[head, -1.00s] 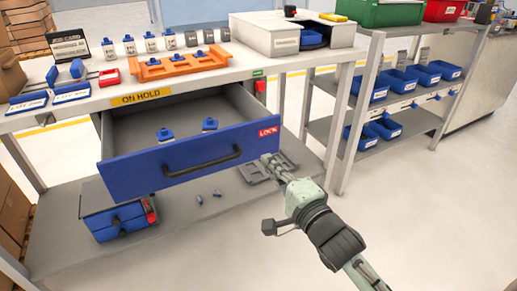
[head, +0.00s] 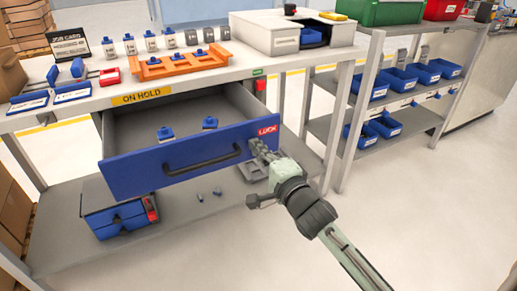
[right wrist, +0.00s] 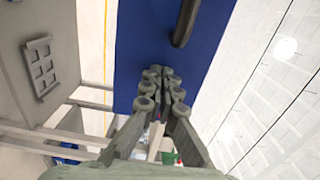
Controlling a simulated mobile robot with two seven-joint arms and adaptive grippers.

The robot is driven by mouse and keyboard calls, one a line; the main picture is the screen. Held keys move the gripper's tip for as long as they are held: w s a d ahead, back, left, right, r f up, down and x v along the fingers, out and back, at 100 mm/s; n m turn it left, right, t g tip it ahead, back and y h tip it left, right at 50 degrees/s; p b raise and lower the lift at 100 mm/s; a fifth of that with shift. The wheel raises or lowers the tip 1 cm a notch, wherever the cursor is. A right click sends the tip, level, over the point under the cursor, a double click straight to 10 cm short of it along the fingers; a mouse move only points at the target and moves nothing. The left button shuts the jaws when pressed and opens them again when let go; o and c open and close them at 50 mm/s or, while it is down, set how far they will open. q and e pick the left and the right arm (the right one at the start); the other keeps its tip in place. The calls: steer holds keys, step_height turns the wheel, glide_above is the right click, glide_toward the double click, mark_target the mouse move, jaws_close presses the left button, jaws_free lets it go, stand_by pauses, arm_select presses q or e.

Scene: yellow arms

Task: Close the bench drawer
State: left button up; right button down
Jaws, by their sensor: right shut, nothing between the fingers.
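The bench drawer (head: 187,160) hangs open under the bench top, with a blue front, a black bar handle (head: 203,160) and a red label at its right end. Two small blue-capped items (head: 187,129) stand inside it. My right gripper (head: 256,147) is shut and empty at the right end of the drawer front, below the red label. In the right wrist view the shut fingers (right wrist: 161,88) lie over the blue front (right wrist: 140,40), beside the handle (right wrist: 186,22). I cannot tell whether they touch it. My left gripper is not in view.
The bench top (head: 205,80) holds an orange rack (head: 180,66), several blue-capped items and a white cabinet (head: 285,35). A blue drawer box (head: 120,216) sits on the lower shelf (head: 190,235). A shelf unit (head: 345,135) stands to the right. The floor at front right is clear.

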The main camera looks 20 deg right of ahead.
steer(key=w, duration=1.1)
steer(key=shift+w+a, duration=0.25)
steer(key=w+b, duration=0.2)
steer(key=w, duration=0.9)
steer(key=shift+w+a, duration=0.1)
steer(key=shift+a, duration=0.05)
steer(key=shift+w+b, duration=0.35)
steer(key=shift+w, duration=0.15)
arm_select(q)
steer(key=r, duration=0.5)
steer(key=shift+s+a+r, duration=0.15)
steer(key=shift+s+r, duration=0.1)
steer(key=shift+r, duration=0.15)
arm_select(e)
steer(key=shift+r, duration=0.2)
steer(key=shift+r, duration=0.1)
